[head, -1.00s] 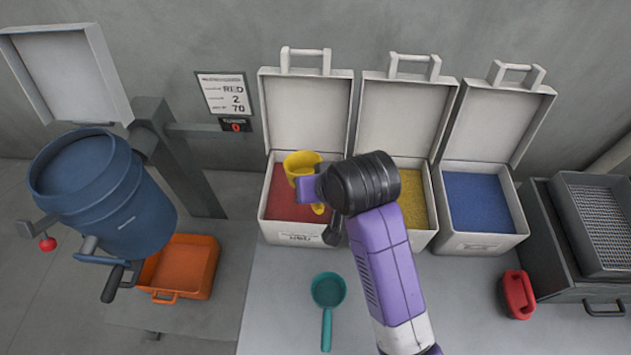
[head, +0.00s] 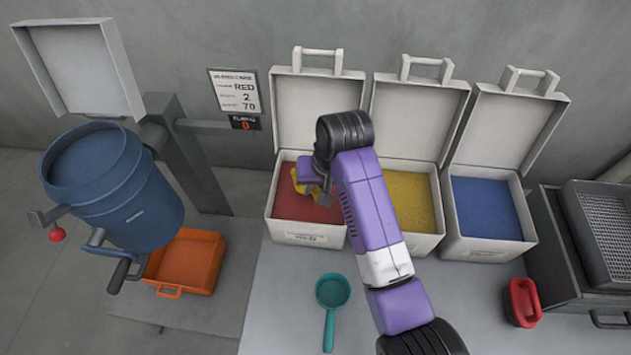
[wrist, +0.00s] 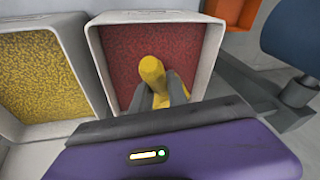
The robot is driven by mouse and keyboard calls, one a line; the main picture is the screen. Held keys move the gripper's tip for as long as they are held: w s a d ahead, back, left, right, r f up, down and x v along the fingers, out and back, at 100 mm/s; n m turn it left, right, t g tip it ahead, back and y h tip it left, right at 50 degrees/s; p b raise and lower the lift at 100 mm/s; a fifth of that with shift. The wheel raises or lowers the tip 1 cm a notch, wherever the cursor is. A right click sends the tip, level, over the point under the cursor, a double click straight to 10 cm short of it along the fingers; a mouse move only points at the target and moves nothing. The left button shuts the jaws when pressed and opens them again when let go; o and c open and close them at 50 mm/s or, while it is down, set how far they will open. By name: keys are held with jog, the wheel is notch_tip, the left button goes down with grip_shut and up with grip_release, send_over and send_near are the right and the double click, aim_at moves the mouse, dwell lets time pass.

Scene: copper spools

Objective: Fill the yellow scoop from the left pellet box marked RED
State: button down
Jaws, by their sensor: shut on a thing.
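The left pellet box (head: 310,234) is pale grey, with its lid open and a label on its front. It holds red pellets (head: 290,205). My gripper (wrist: 161,92) is shut on the yellow scoop (wrist: 151,68) and holds it over or in the red pellets. In the head view the scoop (head: 301,185) is mostly hidden behind my gripper and arm. I cannot tell whether its bowl is in the pellets or just above them. The inside of the bowl is not visible.
Boxes of yellow pellets (head: 411,203) and blue pellets (head: 485,208) stand to the right. A teal scoop (head: 333,291) lies on the table in front. A blue drum (head: 115,190) and an orange bin (head: 186,262) are at left. A red-handled thing (head: 522,302) lies at right.

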jog(key=d+b+x, duration=0.1)
jog(key=b+x, duration=0.3)
jog(key=x, duration=0.3)
jog(key=shift+w+f, duration=0.2)
jog(key=shift+f, duration=0.35)
dwell(0.8)
